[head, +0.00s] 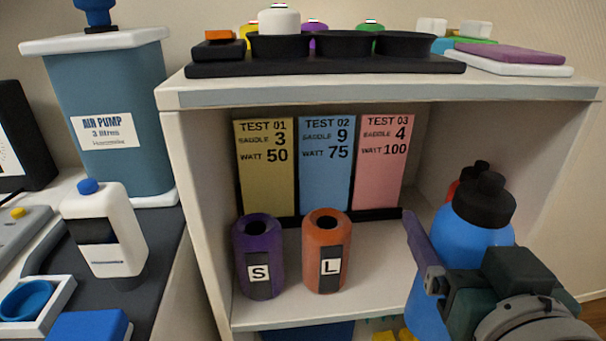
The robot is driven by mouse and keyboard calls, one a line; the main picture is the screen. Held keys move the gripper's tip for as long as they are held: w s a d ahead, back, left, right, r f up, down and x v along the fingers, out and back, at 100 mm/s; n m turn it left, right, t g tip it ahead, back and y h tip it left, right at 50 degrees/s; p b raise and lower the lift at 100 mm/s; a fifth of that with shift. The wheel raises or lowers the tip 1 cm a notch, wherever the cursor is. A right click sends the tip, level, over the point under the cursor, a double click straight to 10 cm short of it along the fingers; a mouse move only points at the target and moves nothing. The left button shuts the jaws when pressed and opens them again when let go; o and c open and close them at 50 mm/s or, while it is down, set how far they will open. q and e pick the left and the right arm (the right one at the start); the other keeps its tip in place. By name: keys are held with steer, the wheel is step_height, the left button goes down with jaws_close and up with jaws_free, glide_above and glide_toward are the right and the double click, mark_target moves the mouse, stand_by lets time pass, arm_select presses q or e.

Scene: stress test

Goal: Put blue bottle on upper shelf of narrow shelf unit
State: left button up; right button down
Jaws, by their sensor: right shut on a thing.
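The blue bottle (468,224) with a black cap is at the right, in front of the right part of the narrow shelf unit (200,235). It looks nearly upright. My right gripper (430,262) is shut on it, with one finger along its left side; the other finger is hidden. The upper shelf (285,306) holds a purple canister marked S (258,235) and an orange canister marked L (327,235). Whether the bottle is over the shelf board or in front of it I cannot tell. My left gripper is not in view.
Test cards (327,165) stand at the back of the shelf. A red item with a black cap (452,191) is partly hidden behind the blue bottle. Bare board lies right of the orange canister. The unit's top carries a black tray (330,66). A white bottle (108,235) stands left.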

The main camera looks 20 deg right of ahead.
steer(key=w+d+b, duration=0.3)
steer(key=w, duration=1.1)
step_height(320, 180, down, 7)
steer(key=b, duration=0.5)
steer(key=shift+d+b, duration=0.15)
steer(key=shift+b, duration=0.25)
steer(key=shift+c, duration=1.3)
jaws_free()
steer(key=shift+s+f, duration=0.15)
steer(key=shift+o, duration=1.3)
